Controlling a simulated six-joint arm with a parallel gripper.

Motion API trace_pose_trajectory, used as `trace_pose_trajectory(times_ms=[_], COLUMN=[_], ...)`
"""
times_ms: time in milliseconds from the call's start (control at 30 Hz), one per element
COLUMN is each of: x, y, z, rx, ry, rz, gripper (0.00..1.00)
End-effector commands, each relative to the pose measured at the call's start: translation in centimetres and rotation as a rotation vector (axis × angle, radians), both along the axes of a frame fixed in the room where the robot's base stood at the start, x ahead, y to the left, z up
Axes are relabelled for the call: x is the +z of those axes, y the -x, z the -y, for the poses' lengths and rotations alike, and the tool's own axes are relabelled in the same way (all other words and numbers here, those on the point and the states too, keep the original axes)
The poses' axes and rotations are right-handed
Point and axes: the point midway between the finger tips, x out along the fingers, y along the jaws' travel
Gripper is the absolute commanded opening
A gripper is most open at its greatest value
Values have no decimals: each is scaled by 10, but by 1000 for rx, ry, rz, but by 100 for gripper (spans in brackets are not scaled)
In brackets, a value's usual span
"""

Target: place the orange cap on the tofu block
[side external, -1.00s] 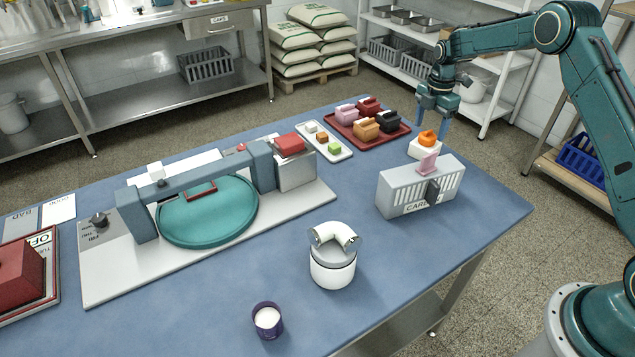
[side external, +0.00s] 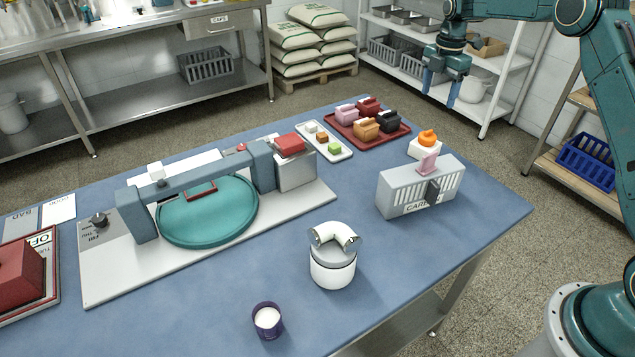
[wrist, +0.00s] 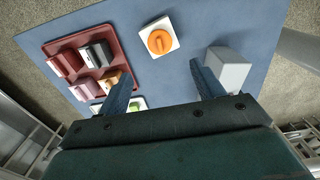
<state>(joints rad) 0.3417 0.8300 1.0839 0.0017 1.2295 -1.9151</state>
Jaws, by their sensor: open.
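The orange cap (side external: 428,138) rests on top of the white tofu block (side external: 425,151), near the table's far right edge. In the wrist view the orange cap (wrist: 160,42) sits near the middle of the square white tofu block (wrist: 157,27), with white showing all round it. My gripper (side external: 441,100) is open and empty, up above and apart from the cap. In the wrist view its two fingers (wrist: 160,78) are spread wide, with nothing between them.
A grey box marked with letters (side external: 400,197) with a pink piece on top stands just in front of the block. A red tray (side external: 343,132) with several coloured pieces and a small white tray (side external: 338,155) lie to the left.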

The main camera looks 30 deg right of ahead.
Motion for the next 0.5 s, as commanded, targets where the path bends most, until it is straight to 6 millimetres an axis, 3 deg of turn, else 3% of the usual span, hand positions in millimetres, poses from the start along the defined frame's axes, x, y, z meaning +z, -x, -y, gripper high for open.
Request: trace_pose_trajectory(times_ms=[500], x=[5], y=[1], z=[-3], rx=[-14], ry=[2], rz=[6], gripper=[67])
